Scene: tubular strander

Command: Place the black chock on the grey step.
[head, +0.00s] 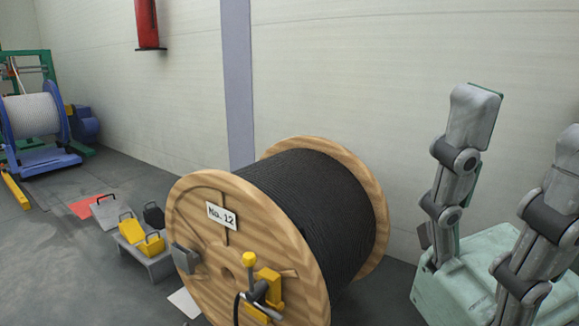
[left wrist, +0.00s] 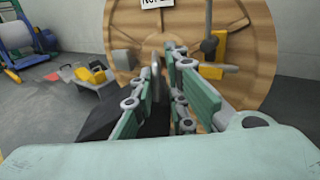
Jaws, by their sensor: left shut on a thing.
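My left gripper (left wrist: 160,100) is out of the head view. In the left wrist view its fingers are shut on a dark thing (left wrist: 98,120), taken as the black chock; the fingers and palm hide much of it. The low grey step (head: 160,270) stands on the floor left of the reel, and it shows small in the left wrist view (left wrist: 97,91), ahead and left of the fingers. Yellow handled blocks (head: 152,245) are on it. Another black handled block (head: 153,215) is at its back; whether it rests on the step is unclear.
A large wooden reel (head: 190,215) of black cable fills the middle, with a crank and yellow fitting (head: 268,287) on its face. A grey handled block (head: 106,211) is by a red floor patch (head: 85,207). A blue reel stand (head: 48,160) is far left.

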